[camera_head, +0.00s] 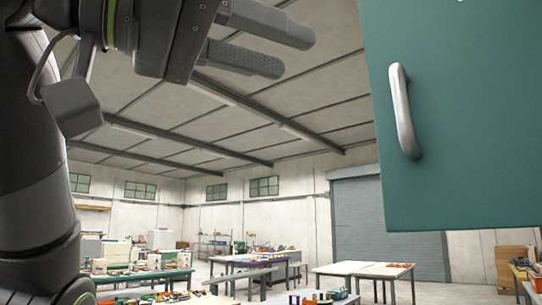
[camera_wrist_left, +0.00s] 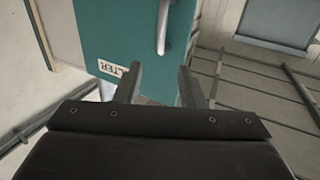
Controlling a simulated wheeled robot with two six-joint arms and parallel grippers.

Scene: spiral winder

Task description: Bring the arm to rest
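My left gripper (camera_head: 278,48) is raised high at the upper left of the head view, its two fingers pointing right with a gap between them. In the left wrist view the gripper (camera_wrist_left: 158,84) shows both fingers apart with nothing between them. A teal panel (camera_head: 462,130) with a silver handle (camera_head: 403,112) hangs at the right of the head view, apart from the fingers. The panel (camera_wrist_left: 118,28) and its handle (camera_wrist_left: 163,27) also show ahead of the fingers in the left wrist view, with a white label (camera_wrist_left: 110,69). My right gripper is not in view.
Below and far behind are a white-topped table (camera_head: 362,269), a purple-edged table (camera_head: 245,262) and a green bench (camera_head: 145,276) with small items. A grey roller door (camera_head: 385,215) is in the back wall. The air between gripper and panel looks free.

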